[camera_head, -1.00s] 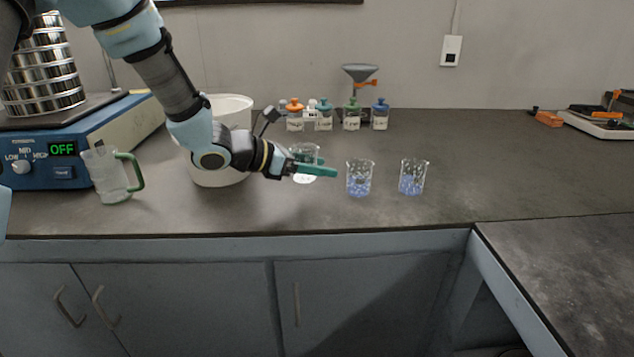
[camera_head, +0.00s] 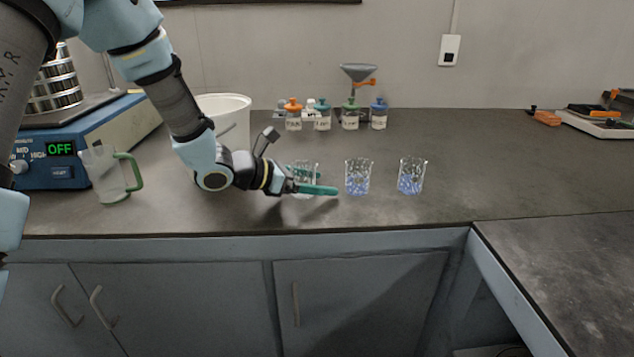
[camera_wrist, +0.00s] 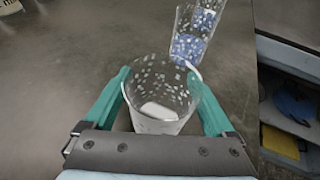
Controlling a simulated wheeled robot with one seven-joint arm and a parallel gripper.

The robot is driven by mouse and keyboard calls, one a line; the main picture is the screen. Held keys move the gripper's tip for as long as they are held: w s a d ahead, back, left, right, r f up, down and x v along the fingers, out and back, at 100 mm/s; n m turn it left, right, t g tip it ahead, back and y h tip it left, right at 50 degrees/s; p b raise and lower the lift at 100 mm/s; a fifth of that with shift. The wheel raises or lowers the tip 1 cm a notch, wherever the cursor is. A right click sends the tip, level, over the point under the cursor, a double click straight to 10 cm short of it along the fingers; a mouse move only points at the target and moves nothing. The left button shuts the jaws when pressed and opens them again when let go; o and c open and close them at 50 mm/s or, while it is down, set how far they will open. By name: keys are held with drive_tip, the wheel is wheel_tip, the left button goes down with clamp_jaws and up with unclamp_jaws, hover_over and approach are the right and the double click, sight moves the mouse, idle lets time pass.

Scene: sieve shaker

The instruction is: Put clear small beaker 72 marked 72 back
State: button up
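The clear small beaker (camera_wrist: 160,95) is between the two green fingers of my gripper (camera_wrist: 162,88) in the wrist view. The fingers lie close against its sides, and a whitish patch shows at its bottom. No number is readable. In the head view the beaker (camera_head: 303,182) is partly hidden by my gripper (camera_head: 316,181). It looks upright, with its base at or very near the counter; I cannot tell whether it touches.
Two similar beakers with blue contents, a nearer one (camera_head: 358,177) and a farther one (camera_head: 411,177), stand to the right. A green-handled mug (camera_head: 104,173), white bucket (camera_head: 232,112) and shaker (camera_head: 95,140) are left. Capped bottles (camera_head: 322,118) stand behind.

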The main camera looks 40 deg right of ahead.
drive_tip(key=shift+r, duration=0.25)
drive_tip(key=v, duration=1.2)
drive_tip(key=shift+f, duration=0.1)
drive_tip(key=w+a+r+m+t+y+p, duration=0.1)
drive_tip(key=a+r+m+t+y+p, duration=0.1)
drive_tip(key=a, duration=1.1)
drive_tip(key=w+a+r+m+t+y+p, duration=0.1)
drive_tip(key=a+m+y+p, duration=0.3)
drive_tip(key=a, duration=0.9)
drive_tip(key=w+a+r+m+t+y+p, duration=0.1)
drive_tip(key=a+r+m+t+y+p, duration=0.1)
drive_tip(key=a+m+y, duration=0.4)
drive_tip(key=a+r+m+p, duration=0.1)
drive_tip(key=a+m, duration=0.2)
drive_tip(key=a, duration=0.4)
drive_tip(key=shift+w+a+r+m+t+y+p, duration=0.2)
drive_tip(key=shift+a+r+m+t+y+p, duration=0.1)
drive_tip(key=shift+y+p, duration=0.1)
